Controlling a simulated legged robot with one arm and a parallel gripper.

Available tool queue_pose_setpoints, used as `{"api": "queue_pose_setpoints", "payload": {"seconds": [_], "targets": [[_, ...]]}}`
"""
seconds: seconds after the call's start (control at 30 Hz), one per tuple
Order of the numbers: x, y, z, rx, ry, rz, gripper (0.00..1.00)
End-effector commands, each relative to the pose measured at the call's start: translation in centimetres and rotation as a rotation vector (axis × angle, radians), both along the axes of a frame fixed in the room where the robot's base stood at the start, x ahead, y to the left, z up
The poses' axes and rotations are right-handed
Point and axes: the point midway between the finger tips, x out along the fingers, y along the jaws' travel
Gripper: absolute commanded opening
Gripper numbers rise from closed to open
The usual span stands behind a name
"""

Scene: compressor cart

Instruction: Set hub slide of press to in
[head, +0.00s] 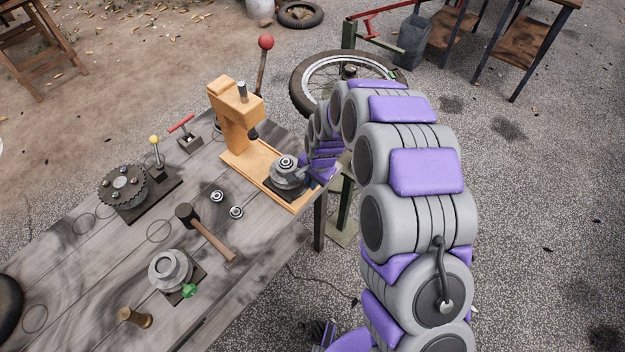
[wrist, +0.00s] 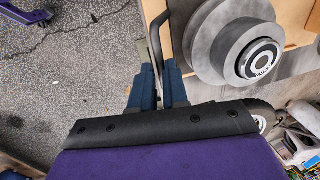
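The press (head: 228,125) is a tan frame at the table's right end. The hub (head: 287,170) is a grey stepped disc with a light ring, on a dark slide plate at the right of the press base; it shows large in the wrist view (wrist: 232,45). My gripper (wrist: 159,68) is at the slide's outer end, beside the hub. Its two blue fingers stand close on either side of a thin bar of the slide handle (wrist: 155,35) and seem shut on it. In the head view my arm hides the fingers and most of the handle.
A lever with a red ball (head: 266,42) rises behind the press. The table (head: 100,255) also holds a mallet (head: 205,232), a toothed disc (head: 122,184) and a grey flanged part (head: 170,269). A wheel (head: 310,75) lies beyond my arm. Open ground lies right of my arm.

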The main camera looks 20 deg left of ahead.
Motion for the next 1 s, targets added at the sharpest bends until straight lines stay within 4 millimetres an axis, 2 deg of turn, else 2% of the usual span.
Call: {"api": "queue_pose_setpoints", "payload": {"seconds": [0.03, 0.13, 1.0], "targets": [[-0.05, -0.01, -0.04, -0.001, 0.001, 0.0, 0.08], [-0.06, -0.02, -0.05, -0.001, 0.001, 0.0, 0.0], [-0.08, -0.1, -0.03, 0.0, 0.002, 0.0, 0.0]]}}
